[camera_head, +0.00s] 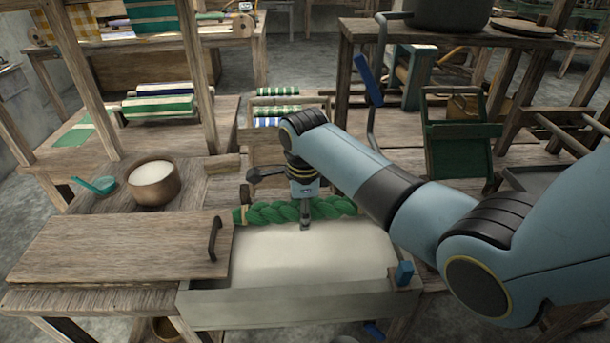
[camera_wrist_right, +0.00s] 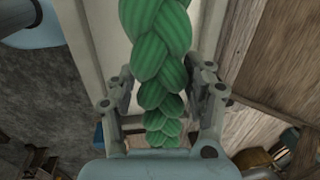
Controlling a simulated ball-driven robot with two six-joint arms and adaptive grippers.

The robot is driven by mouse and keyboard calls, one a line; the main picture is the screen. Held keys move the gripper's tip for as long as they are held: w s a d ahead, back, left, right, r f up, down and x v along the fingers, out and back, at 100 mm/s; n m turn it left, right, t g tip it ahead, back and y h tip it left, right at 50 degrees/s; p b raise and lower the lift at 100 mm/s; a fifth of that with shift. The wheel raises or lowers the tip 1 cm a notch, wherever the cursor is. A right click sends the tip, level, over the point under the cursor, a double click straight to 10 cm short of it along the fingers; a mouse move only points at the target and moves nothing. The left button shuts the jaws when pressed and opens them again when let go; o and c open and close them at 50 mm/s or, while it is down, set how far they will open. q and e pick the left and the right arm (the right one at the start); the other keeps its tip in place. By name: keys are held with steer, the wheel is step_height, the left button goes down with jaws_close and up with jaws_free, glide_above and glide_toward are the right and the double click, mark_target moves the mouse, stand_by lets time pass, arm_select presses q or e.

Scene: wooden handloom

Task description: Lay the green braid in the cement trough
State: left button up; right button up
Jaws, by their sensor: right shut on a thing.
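The green braid (camera_head: 272,212) is a thick plaited length lying crosswise over the back part of the cement trough in the head view. The trough (camera_head: 280,310) is a grey box with a pale, smooth filling. My right gripper (camera_head: 305,222) points down and is shut on the braid near its middle. In the right wrist view the braid (camera_wrist_right: 155,40) runs between the fingers of the right gripper (camera_wrist_right: 165,100). I cannot tell whether the braid touches the filling. My left gripper is not in view.
A wooden board with a dark handle (camera_head: 120,250) lies left of the trough. A bowl of pale stuff (camera_head: 154,183) and a teal ladle (camera_head: 97,185) stand behind it. A crate of rolled cloth (camera_head: 270,122) is at the back. A small blue block (camera_head: 403,273) sits at the trough's right end.

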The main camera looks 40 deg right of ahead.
steer(key=shift+d+r+m+p, duration=0.15)
steer(key=shift+r+m+p, duration=0.15)
steer(key=shift+p, duration=0.25)
steer(key=shift+f, duration=0.35)
arm_select(q)
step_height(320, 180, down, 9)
steer(key=b, duration=1.1)
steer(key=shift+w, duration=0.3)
arm_select(e)
step_height(320, 180, down, 14)
steer(key=shift+r, duration=0.2)
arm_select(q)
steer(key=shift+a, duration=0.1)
arm_select(e)
steer(key=o, duration=1.1)
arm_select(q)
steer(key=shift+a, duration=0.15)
arm_select(e)
steer(key=r, duration=0.4)
steer(key=s+r, duration=0.1)
steer(key=r, duration=0.3)
steer(key=a+r, duration=0.1)
steer(key=r, duration=0.2)
steer(key=shift+s+r, duration=0.3)
steer(key=shift+r, duration=0.1)
